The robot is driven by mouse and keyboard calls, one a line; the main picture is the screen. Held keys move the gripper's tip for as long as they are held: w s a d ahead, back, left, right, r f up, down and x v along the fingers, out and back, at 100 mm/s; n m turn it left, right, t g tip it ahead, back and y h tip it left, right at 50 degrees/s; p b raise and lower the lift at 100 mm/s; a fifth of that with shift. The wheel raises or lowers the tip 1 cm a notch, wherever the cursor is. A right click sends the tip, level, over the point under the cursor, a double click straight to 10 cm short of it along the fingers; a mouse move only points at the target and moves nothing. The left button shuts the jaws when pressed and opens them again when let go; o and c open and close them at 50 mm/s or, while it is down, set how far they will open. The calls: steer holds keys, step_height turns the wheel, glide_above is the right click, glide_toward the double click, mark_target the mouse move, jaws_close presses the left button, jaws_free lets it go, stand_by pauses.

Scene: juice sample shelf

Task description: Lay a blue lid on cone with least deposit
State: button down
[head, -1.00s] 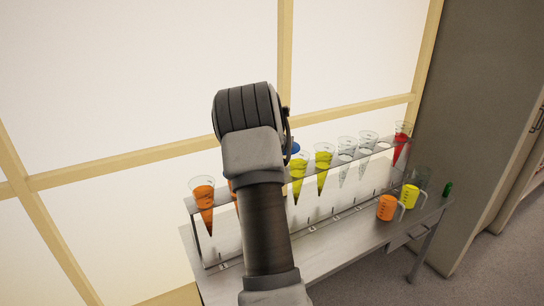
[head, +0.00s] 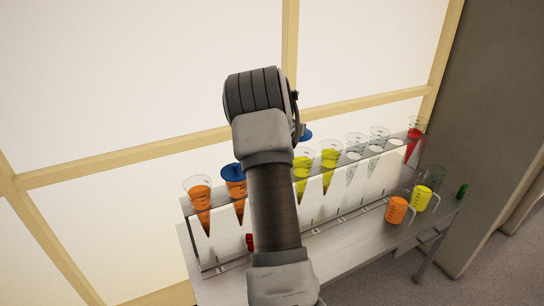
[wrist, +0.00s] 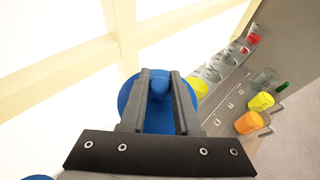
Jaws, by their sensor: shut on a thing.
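My gripper (wrist: 163,76) is shut on the knob of a blue lid (wrist: 136,98) in the wrist view. An orange cone (head: 200,197) stands at the rack's left end. Beside it a second orange cone (head: 238,190) carries a blue lid (head: 233,172). To the right stand two yellow cones (head: 302,170) (head: 330,160), clear cones (head: 354,150) (head: 378,140) and a red cone (head: 412,148). Deposits are too small to compare.
The cones hang in a grey rack on a bench (head: 345,240). An orange jug (head: 396,210), a yellow jug (head: 422,198) and a green item (head: 462,191) are at the bench's right. A red thing (head: 250,242) is partly behind my arm. A framed window backs the rack.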

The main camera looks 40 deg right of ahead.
steer(key=w+a+f, duration=0.1)
steer(key=a, duration=0.1)
steer(key=w+a+f+p, duration=0.1)
steer(key=w+a+f, duration=0.1)
steer(key=a, duration=0.1)
steer(key=w+a+f+p, duration=0.1)
steer(key=a+f, duration=0.1)
steer(key=a, duration=0.1)
steer(key=shift+w+a+f, duration=0.2)
steer(key=shift+a+f, duration=0.05)
steer(key=shift+f+p, duration=0.75)
steer(key=shift+f, duration=1.35)
steer(key=shift+f, duration=0.15)
steer(key=c, duration=0.6)
jaws_free()
steer(key=shift+c, duration=0.2)
